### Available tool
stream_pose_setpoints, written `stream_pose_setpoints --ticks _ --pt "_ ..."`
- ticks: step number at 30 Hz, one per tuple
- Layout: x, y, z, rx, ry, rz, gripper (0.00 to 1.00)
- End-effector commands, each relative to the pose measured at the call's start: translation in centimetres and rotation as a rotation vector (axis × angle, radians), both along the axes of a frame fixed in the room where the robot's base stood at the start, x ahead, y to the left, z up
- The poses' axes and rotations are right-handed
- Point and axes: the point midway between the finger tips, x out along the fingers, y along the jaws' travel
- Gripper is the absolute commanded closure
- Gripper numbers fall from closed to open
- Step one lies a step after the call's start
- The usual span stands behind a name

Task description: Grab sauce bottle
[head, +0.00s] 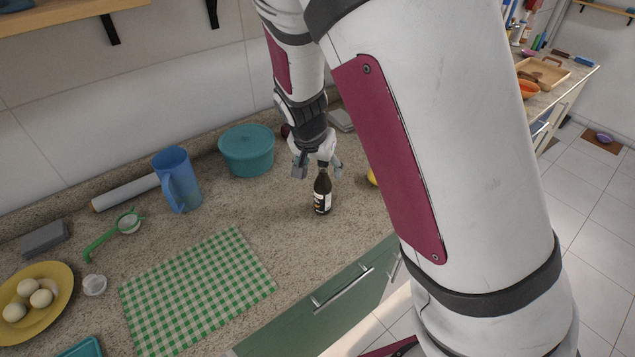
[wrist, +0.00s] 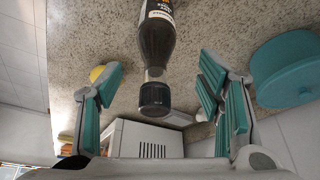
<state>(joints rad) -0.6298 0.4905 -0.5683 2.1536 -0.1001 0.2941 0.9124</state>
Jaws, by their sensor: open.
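The sauce bottle (head: 322,193) is small and dark with a label, and stands upright on the speckled counter in the head view. In the wrist view the sauce bottle (wrist: 158,45) shows with its dark cap between the spread fingers. My gripper (head: 317,170) is just above and around the bottle's top in the head view; I cannot tell if a finger touches it. In the wrist view my gripper (wrist: 160,95) is open, with a teal-padded finger apart from the bottle on each side.
A teal lidded pot (head: 247,150) and a blue pitcher (head: 177,180) stand left of the bottle. A green checked cloth (head: 198,292) lies front left. A yellow thing (head: 371,177) is partly hidden behind my arm. The counter (head: 285,215) around the bottle is clear.

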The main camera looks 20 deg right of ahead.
Motion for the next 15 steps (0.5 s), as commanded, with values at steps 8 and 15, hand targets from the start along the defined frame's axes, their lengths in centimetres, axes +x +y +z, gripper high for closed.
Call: stream_pose_setpoints --ticks 8,15 --pt "1.2 -1.6 -3.0 -0.001 0.002 -0.002 0.39" --pt "1.7 -1.9 -4.5 0.0 0.001 0.0 0.39"
